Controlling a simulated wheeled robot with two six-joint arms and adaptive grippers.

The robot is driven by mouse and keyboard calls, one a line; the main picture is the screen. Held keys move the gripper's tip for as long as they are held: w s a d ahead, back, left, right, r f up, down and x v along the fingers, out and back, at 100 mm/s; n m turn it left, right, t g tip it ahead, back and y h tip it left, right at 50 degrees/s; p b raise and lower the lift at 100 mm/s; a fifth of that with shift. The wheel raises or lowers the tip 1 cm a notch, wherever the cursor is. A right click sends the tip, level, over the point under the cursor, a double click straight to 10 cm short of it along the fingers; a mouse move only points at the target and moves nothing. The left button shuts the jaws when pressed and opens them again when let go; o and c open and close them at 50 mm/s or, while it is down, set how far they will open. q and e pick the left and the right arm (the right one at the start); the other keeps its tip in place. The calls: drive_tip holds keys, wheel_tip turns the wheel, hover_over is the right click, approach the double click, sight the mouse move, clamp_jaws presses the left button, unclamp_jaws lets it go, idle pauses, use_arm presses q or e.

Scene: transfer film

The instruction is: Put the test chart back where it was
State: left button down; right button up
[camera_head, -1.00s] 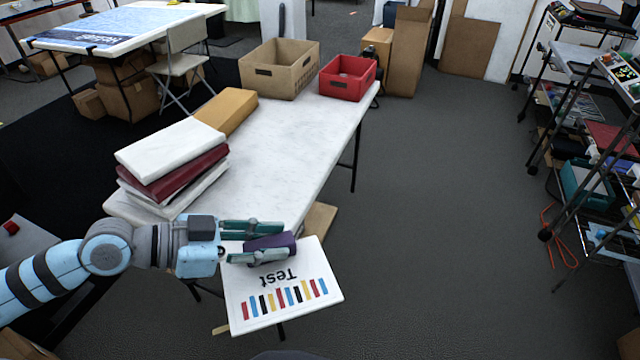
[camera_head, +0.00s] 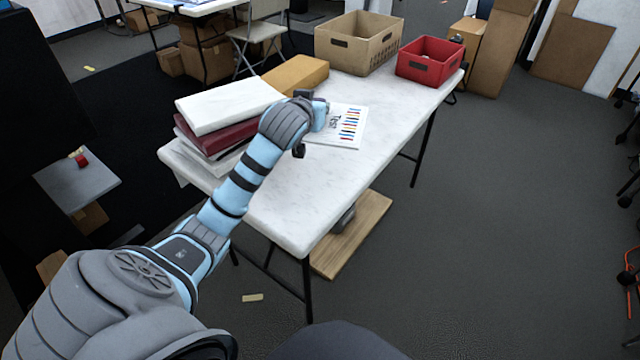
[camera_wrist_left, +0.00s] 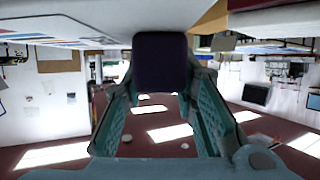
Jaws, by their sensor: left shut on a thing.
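The test chart (camera_head: 350,127) is a white sheet marked "Test" with a row of coloured stripes. It is over the middle of the white table, right of the book stack, level or nearly so; I cannot tell whether it touches the tabletop. It also shows in the left wrist view (camera_wrist_left: 50,42). In the head view, my own wrist mostly hides this gripper. My right gripper is not in view.
A stack of white and dark red books (camera_head: 215,125) stands close left of my wrist. A tan box (camera_head: 296,74) lies behind it. A cardboard crate (camera_head: 350,45) and a red crate (camera_head: 428,64) stand at the table's far end. The tabletop (camera_head: 300,200) nearer me is clear.

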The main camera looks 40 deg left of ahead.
use_arm(q)
drive_tip(key=s+n+g+y+b, duration=0.3)
drive_tip(key=s+n+g+y, duration=0.1)
drive_tip(key=n+g+y, duration=0.4)
drive_tip(key=shift+n+t+h, duration=0.3)
drive_tip(key=shift+n+h, duration=0.1)
drive_tip(key=shift+h, duration=0.1)
drive_tip(key=f+b, duration=0.2)
drive_tip(key=f, duration=0.4)
drive_tip(key=f+b, duration=0.2)
drive_tip(key=f, duration=0.4)
drive_tip(key=a+f+b, duration=0.1)
drive_tip(key=f+b, duration=0.1)
drive_tip(key=f, duration=0.4)
drive_tip(key=shift+s, duration=0.1)
drive_tip(key=shift+r, duration=0.1)
drive_tip(key=c, duration=1.3)
unclamp_jaws()
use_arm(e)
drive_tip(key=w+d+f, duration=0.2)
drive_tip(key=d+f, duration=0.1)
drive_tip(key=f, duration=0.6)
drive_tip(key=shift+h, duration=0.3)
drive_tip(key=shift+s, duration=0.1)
